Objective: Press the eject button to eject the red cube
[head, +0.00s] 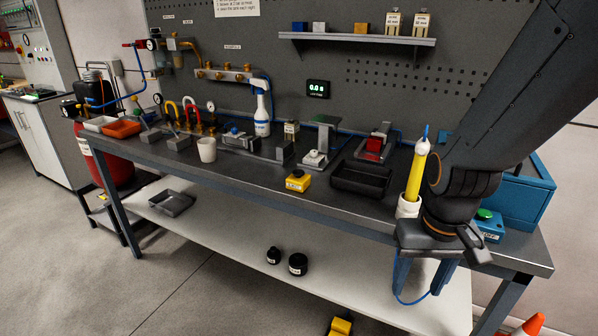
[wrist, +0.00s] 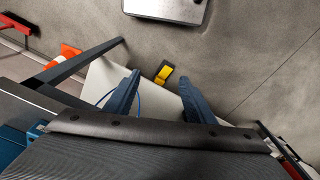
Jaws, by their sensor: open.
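The red cube (head: 374,145) sits in a dark fixture towards the right of the bench, behind a black tray. A yellow box with a dark button on top (head: 298,181) stands near the bench's front edge, left of the tray; its label is too small to read surely. A blue box with a green button (head: 487,214) stands at the right end, partly hidden by my arm. My gripper (head: 420,280) is open and empty, pointing down at the bench's front edge, well right of the yellow box. Its spread fingers also show in the wrist view (wrist: 160,97).
The black tray (head: 360,181) lies between the yellow box and my gripper. A white holder with a yellow tube (head: 414,178) stands close beside my wrist. A white cup (head: 206,150) is farther left. A pale lower shelf (head: 355,283) lies below; an orange cone (head: 530,326) stands at lower right.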

